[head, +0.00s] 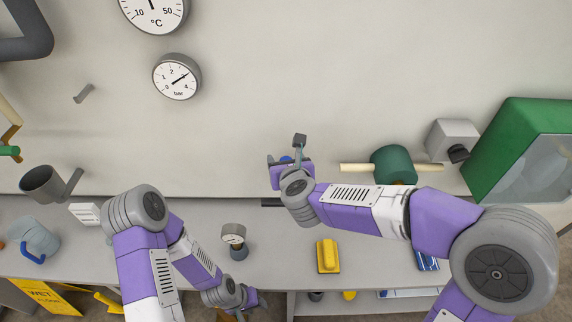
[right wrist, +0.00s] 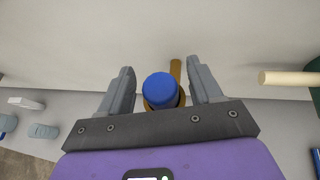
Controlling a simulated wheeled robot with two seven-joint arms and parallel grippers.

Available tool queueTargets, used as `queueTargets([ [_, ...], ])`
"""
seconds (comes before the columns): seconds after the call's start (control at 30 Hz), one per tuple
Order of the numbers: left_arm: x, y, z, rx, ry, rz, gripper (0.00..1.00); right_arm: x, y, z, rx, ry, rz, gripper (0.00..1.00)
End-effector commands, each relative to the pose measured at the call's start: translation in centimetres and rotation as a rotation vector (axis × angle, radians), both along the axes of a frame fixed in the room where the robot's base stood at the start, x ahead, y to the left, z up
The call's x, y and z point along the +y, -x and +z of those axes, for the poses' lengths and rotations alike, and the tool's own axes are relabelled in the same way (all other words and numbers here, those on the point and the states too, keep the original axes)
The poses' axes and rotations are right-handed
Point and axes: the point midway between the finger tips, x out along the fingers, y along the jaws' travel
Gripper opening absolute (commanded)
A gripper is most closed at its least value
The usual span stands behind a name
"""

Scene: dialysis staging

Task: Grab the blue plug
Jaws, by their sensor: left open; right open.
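The blue plug (right wrist: 162,88) has a round blue top and sits in a brass-coloured fitting (right wrist: 176,72) in the right wrist view. My right gripper (right wrist: 160,80) is open, with one finger on each side of the plug and a visible gap to each. In the head view a small bit of the blue plug (head: 286,158) shows at my right gripper (head: 285,160); the rest is hidden by it. My left gripper (head: 248,300) is low in the head view, far from the plug, and its fingers are hard to make out.
A green cylinder with a pale rod (head: 392,165) and a green cabinet (head: 520,150) stand right of my right gripper. On the grey counter are a yellow block (head: 328,257), a small gauge (head: 233,235) and a blue-handled jug (head: 35,238). Wall dials (head: 177,77) hang above.

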Motion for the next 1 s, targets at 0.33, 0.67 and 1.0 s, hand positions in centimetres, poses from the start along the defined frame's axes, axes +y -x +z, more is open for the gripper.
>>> queueTargets([
  [0.33, 0.0, 0.0, 0.05, 0.0, 0.0, 0.0, 0.43, 0.12, -0.72, -0.4, 0.0, 0.0, 0.0, 0.64],
  [0.67, 0.0, 0.0, 0.04, 0.0, 0.0, 0.0, 0.43, 0.14, -0.7, -0.39, 0.0, 0.001, 0.0, 0.14],
  [1.0, 0.0, 0.0, 0.16, 0.0, 0.0, 0.0, 0.43, 0.14, -0.7, -0.02, -0.001, 0.001, 0.0, 0.1],
])
